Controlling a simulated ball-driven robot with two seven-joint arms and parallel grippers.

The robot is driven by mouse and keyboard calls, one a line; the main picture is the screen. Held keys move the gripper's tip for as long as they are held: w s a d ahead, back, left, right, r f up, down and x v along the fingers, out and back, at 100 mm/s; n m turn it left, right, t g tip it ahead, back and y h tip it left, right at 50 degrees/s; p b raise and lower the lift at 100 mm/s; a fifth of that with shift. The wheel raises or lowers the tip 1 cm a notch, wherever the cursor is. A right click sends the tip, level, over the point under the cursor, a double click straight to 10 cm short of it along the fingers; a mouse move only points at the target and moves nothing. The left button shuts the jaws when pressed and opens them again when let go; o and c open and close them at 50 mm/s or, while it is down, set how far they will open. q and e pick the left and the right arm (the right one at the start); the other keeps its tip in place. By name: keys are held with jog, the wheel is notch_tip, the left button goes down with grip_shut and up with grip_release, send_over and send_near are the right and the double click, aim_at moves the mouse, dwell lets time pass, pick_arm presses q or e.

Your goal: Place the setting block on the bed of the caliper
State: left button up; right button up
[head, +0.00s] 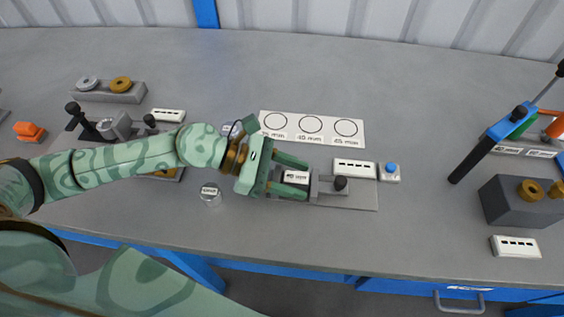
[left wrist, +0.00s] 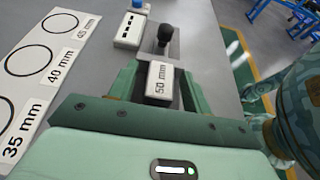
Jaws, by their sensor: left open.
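The setting block (head: 296,177), with a white face marked "50 mm", is between the fingers of my left gripper (head: 291,176). The block also shows in the left wrist view (left wrist: 159,80). My left gripper is open, with one finger on each side of the block. The caliper (head: 350,194) is a grey plate with a black knob (head: 340,183) just right of the block. The block is at the caliper's left end; the fingers partly hide its underside, so I cannot tell how fully it rests on the bed. My right gripper is not in view.
A card with three circles (head: 311,126) lies behind the caliper. A white label block (head: 354,168) and a blue button box (head: 390,172) stand close behind it. A small metal cylinder (head: 210,195) is left of the gripper. The table's front middle is clear.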

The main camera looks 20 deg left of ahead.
pick_arm(q)
jog(key=shift+r, duration=0.15)
jog(key=shift+a+r, duration=0.1)
jog(key=shift+a, duration=0.15)
jog(key=v, duration=1.1)
jog(key=shift+a+r+p, duration=0.15)
jog(key=shift+a+p, duration=0.05)
jog(key=shift+p, duration=0.2)
